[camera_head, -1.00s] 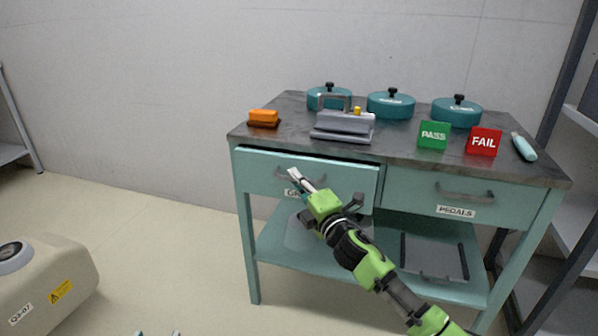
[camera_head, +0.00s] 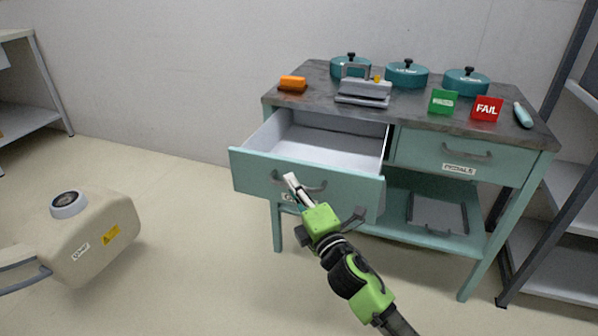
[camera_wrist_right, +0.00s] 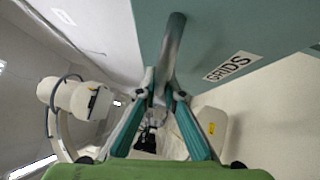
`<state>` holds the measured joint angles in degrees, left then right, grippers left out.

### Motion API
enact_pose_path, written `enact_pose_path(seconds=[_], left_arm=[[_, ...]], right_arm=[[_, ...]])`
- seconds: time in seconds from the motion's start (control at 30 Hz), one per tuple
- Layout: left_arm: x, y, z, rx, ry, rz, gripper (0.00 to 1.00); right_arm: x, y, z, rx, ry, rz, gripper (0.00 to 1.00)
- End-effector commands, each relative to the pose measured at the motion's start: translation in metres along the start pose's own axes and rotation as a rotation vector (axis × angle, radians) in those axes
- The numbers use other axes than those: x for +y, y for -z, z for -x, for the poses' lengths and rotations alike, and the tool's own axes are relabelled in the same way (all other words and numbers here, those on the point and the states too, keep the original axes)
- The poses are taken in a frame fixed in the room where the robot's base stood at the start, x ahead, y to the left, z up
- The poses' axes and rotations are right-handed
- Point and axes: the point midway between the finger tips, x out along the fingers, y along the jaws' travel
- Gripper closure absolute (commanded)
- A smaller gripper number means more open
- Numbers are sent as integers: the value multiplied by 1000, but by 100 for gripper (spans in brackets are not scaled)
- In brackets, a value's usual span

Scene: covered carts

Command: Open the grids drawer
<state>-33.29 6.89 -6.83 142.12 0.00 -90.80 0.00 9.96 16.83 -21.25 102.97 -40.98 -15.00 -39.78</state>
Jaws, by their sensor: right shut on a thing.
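The grids drawer (camera_head: 250,171) is the left drawer of the teal cart, and it stands well pulled out. Its inside, pale and empty where visible, shows in the head view. Its label reads GRIDS in the right wrist view (camera_wrist_right: 229,66); my gripper partly covers it in the head view. My right gripper (camera_head: 291,181) is at the drawer front, shut on the curved grey handle (camera_head: 313,187). The handle also shows between the fingertips in the right wrist view (camera_wrist_right: 173,50). My left gripper is in neither view.
The pedals drawer (camera_head: 430,150) beside it is shut. On the cart top (camera_head: 320,88) are teal lidded pots, a grey press-like device (camera_head: 363,92), an orange block (camera_head: 293,83), and PASS and FAIL signs.

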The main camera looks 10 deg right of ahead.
Motion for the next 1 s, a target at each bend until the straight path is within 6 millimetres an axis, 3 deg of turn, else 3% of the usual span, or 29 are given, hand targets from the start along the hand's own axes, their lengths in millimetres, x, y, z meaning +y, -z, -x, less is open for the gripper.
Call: enact_pose_path(seconds=[0.3, 0.77, 0.8, 0.83, 1.0], left_arm=[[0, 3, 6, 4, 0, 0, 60], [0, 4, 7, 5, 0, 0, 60], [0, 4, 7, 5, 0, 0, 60], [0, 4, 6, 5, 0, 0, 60], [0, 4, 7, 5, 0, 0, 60]], right_arm=[[7, 28, 28, 0, 2, -2, 100], [8, 32, 32, 0, 2, 0, 100], [8, 32, 32, 0, 2, 0, 84], [8, 32, 32, 0, 2, 0, 76], [8, 32, 32, 0, 1, 0, 74]])
